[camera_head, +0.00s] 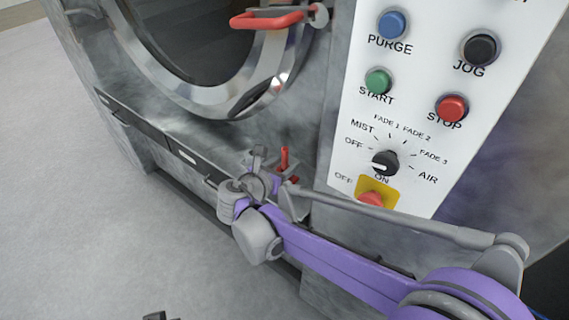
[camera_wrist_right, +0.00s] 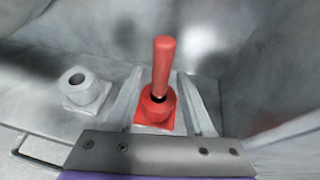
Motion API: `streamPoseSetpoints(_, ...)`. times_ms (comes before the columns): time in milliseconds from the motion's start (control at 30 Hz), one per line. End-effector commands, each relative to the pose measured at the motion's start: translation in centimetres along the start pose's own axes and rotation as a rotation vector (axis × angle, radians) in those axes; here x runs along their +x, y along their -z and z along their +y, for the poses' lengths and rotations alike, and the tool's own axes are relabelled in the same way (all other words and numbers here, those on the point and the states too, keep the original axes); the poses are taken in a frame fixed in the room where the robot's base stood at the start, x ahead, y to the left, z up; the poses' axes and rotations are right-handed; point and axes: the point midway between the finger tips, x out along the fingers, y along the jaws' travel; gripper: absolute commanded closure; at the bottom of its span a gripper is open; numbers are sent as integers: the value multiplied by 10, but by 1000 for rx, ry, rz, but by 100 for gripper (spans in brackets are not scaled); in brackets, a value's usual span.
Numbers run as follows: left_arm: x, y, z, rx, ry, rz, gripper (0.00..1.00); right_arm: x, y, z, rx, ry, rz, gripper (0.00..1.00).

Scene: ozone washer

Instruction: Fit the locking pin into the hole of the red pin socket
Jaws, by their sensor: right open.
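The red locking pin (camera_wrist_right: 163,65) stands nearly upright with its lower end at the hole of the red pin socket (camera_wrist_right: 155,112). A dark part of the hole shows beside its foot; how deep it sits I cannot tell. My right gripper (camera_wrist_right: 166,92) is open, with a grey finger on each side of the pin and socket, apart from the pin. It also shows in the head view (camera_head: 272,172). A small dark part at the head view's bottom edge may be my left gripper (camera_head: 160,316).
A grey socket (camera_wrist_right: 83,90) with an empty hole stands left of the red one. Grey metal walls rise close behind and to the right. The washer's control panel (camera_head: 430,100) and round door (camera_head: 200,50) with a red handle (camera_head: 268,20) are above. The floor at left is clear.

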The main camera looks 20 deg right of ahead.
Motion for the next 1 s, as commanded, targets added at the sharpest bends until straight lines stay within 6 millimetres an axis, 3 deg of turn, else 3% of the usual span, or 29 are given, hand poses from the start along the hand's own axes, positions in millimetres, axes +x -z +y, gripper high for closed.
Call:
streamPoseSetpoints(167,-2,1,0,0,0,1,100,-22,0,1,-1,-4,1,47)
streamPoseSetpoints(400,-5,3,0,0,0,2,100,-75,0,1,-2,-5,1,47)
streamPoseSetpoints(600,-7,4,0,0,0,2,100,-107,0,1,-1,-3,0,47)
streamPoseSetpoints(1000,-7,4,0,0,0,3,100,-119,0,0,0,0,0,47)
